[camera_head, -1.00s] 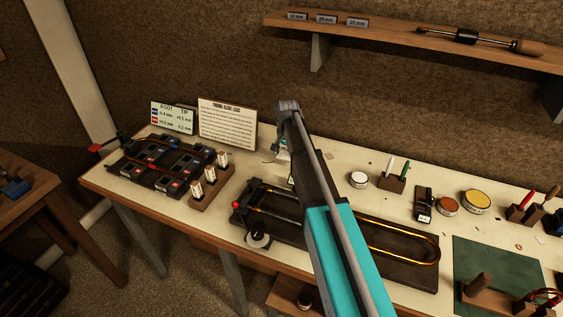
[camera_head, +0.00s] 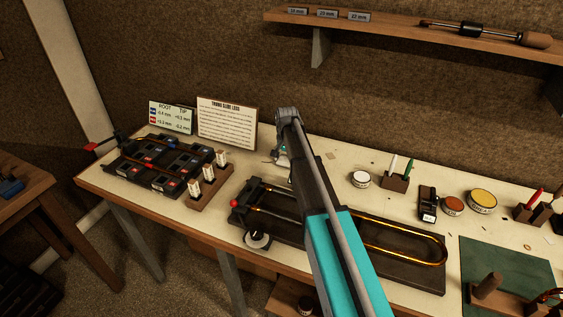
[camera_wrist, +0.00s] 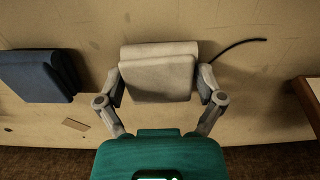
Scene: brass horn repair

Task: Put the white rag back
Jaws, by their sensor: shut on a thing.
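The white rag (camera_wrist: 158,72) is a folded, pale grey-white pad in the middle of the wrist view. My gripper (camera_wrist: 162,80) has one finger pressed to each side of it and is shut on it. The rag is over or on the pale bench top (camera_wrist: 110,118); I cannot tell whether it touches. A folded dark blue rag (camera_wrist: 38,76) lies to the left, apart from my gripper. In the head view my arm hides most of the gripper (camera_head: 281,154), near the back of the bench, and I cannot make out the rag there.
A dark curved strand (camera_wrist: 238,45) lies right of the rag, and a wooden edge (camera_wrist: 304,98) is further right. In the head view, a slide fixture (camera_head: 400,268) is in front of my gripper, a sign card (camera_head: 227,122) behind left, and a white round tin (camera_head: 361,179) to the right.

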